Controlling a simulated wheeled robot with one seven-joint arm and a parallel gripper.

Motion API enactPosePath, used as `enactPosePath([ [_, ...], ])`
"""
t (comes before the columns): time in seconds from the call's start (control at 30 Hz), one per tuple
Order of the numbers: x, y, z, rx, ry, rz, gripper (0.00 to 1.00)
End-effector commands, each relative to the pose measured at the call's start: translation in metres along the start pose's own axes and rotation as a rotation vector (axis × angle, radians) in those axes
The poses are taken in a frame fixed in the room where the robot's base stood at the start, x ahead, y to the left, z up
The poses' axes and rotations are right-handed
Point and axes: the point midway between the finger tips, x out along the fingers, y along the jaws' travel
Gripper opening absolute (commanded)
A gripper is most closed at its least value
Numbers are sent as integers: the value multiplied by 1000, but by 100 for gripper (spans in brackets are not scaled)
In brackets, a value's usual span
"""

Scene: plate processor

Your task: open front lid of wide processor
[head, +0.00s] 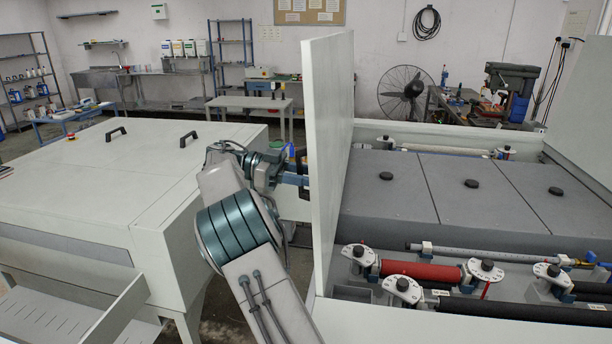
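The wide processor (440,329) is at the right, with its grey inner covers and rollers exposed. A large pale lid panel (327,150) stands upright along its left side. My arm reaches up from the bottom centre to the left face of this panel. My gripper (303,172) is at the panel's left face, around mid-height, seen small and side-on. Its fingertips are partly hidden, so I cannot tell whether they touch or hold the panel. I cannot see a handle on the panel.
A second pale panel (585,125) stands raised at the far right. A closed pale machine (120,185) with black handles fills the left. A narrow floor gap lies between the machines. Tables, a fan (401,92) and shelves stand behind.

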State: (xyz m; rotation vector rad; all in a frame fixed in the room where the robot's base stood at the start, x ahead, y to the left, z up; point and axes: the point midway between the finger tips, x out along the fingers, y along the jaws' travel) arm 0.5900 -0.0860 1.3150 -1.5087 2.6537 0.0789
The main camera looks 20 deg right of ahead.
Motion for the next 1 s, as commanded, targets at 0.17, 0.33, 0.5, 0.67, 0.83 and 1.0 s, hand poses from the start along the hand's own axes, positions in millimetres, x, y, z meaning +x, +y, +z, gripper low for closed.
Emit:
enactPosePath([
  [0.17,6,-2,-1,3,1,13,40],
  [0.33,6,-2,-2,3,2,13,40],
  [0.5,2,-1,-1,4,3,11,40],
  [0.67,-9,-2,-1,5,4,11,40],
  [0.83,-27,-1,-3,6,5,9,40],
  [1.0,-42,-1,-2,5,4,8,40],
])
